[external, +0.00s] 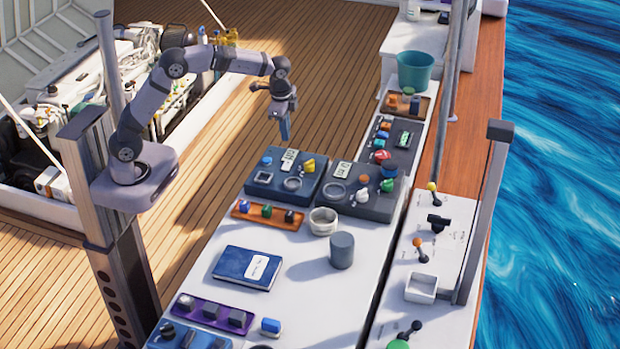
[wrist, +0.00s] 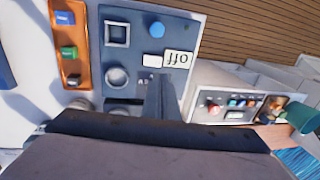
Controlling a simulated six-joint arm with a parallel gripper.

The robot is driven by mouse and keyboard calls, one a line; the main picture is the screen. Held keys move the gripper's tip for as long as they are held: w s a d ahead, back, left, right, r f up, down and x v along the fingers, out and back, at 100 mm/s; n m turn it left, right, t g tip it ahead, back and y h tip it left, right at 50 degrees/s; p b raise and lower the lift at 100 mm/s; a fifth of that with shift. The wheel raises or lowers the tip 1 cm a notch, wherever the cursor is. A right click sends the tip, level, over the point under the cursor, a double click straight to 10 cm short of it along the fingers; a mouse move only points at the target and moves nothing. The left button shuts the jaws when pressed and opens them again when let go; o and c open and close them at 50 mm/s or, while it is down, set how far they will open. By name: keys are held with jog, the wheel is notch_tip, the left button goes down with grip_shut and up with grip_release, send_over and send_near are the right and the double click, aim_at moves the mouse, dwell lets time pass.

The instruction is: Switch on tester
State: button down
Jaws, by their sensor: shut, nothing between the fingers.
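A blue panel box (external: 285,180) stands on the white bench, with a blue knob, a yellow knob, a ring dial and a small white label. The wrist view shows the same panel (wrist: 127,48) with its blue knob (wrist: 157,29) and a white label (wrist: 178,59) reading "off" upside down. I cannot read which box is named tester. A darker grey panel box (external: 362,193) stands to its right. My gripper (external: 284,138) points down, shut and empty, above and behind the blue box. In the wrist view my gripper (wrist: 161,82) hides part of the panel, and the yellow knob is not visible.
A white bowl (external: 323,221), grey cylinder (external: 342,250) and blue book (external: 248,268) sit nearer. Another panel (external: 392,143) and a teal bucket (external: 416,70) stand farther back.

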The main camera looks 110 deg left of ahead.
aim_at(288, 161)
jog(key=f+p, duration=0.1)
jog(key=f, duration=0.2)
jog(key=a+f+p, duration=0.1)
jog(key=f, duration=0.2)
jog(key=f+p, duration=0.1)
jog(key=f, duration=0.2)
jog(key=shift+a+f, duration=0.15)
jog(key=shift+a, duration=0.1)
jog(key=shift+f, duration=0.25)
jog(key=shift+a+f, duration=0.2)
jog(key=shift+f, duration=0.1)
jog(key=shift+d, duration=0.25)
jog(key=shift+d+r, duration=0.15)
jog(key=shift+d, duration=0.5)
jog(key=shift+a, duration=0.1)
